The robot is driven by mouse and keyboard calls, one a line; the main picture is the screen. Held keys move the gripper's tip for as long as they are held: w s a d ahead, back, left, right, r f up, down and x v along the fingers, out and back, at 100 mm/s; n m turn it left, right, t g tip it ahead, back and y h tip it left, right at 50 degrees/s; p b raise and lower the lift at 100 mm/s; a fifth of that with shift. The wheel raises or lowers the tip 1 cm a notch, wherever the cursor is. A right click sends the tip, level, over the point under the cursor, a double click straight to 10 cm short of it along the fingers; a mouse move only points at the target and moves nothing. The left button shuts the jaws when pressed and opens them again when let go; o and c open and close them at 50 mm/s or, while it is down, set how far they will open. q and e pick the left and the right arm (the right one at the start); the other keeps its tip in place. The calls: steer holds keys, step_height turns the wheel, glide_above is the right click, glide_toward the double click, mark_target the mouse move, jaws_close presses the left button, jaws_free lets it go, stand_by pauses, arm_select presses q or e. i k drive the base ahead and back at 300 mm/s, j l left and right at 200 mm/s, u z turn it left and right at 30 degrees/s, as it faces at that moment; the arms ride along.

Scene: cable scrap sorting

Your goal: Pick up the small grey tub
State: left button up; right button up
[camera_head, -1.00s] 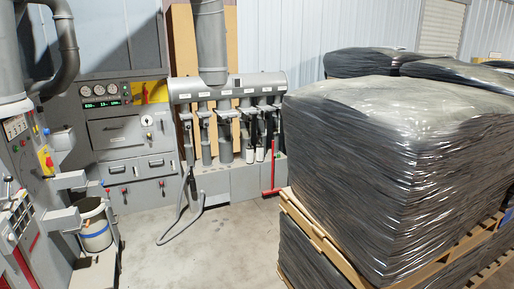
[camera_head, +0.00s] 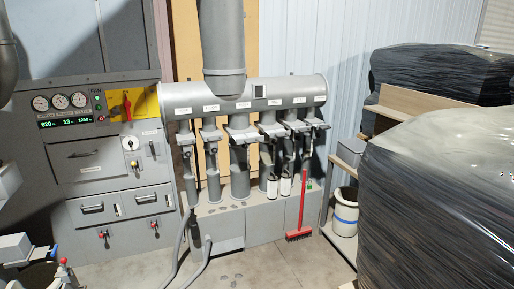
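A small grey box-like tub (camera_head: 350,152) stands on the upper level of a shelf rack, right of the pipe manifold. The black-wrapped pallet stack partly hides the rack, and I cannot see into the tub. A pale bucket (camera_head: 345,212) with a blue band stands lower on the same rack. Neither of my grippers shows in the head view.
A wrapped pallet stack (camera_head: 445,200) fills the right side. A red broom (camera_head: 301,210) leans at the manifold (camera_head: 245,95). A grey control cabinet (camera_head: 95,150) stands left, with hoses (camera_head: 180,250) near the floor. A little open floor (camera_head: 270,265) shows at bottom centre.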

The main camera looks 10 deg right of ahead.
mark_target(351, 150)
steer(key=i+z, duration=0.1)
steer(key=i, duration=0.4)
steer(key=i+j+z, duration=0.1)
steer(key=i, duration=0.4)
steer(key=i+j+z, duration=0.1)
steer(key=i, duration=0.35)
steer(key=i+j, duration=0.15)
steer(key=i, duration=0.35)
steer(key=i+j+z, duration=0.15)
steer(key=i, duration=0.35)
steer(key=i+j+z, duration=0.1)
steer(key=z, duration=0.95)
steer(key=i+j+u, duration=0.15)
steer(key=i+u, duration=0.15)
steer(key=i, duration=0.25)
steer(key=i+u, duration=0.35)
steer(key=i, duration=0.2)
